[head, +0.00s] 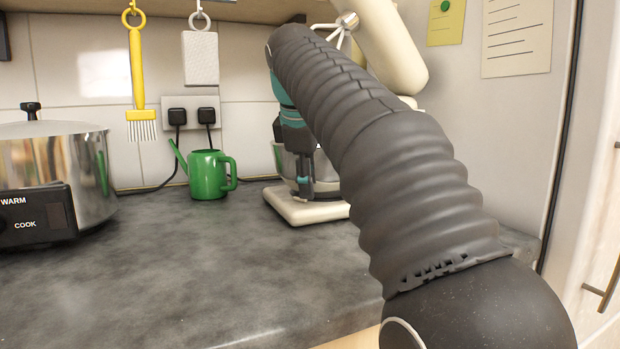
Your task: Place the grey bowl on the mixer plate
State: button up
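The grey bowl (325,168) shows in part behind my gripper (304,188), at the cream stand mixer (395,45). The mixer plate (295,211) is the flat cream base below it on the counter. My gripper points down in front of the bowl, over the plate. Its fingers overlap the bowl in this view and look close together, but I cannot tell whether they grip its rim. The bowl's underside is hidden, so I cannot tell whether it rests on the plate or hangs just above it. My arm hides part of the mixer.
A green watering can (208,175) stands left of the mixer. A steel cooker (75,180) is at the far left. The front grey counter (220,270) is clear.

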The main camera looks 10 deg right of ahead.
jog(key=p+v, duration=0.3)
jog(key=v, duration=0.9)
jog(key=shift+p, duration=0.3)
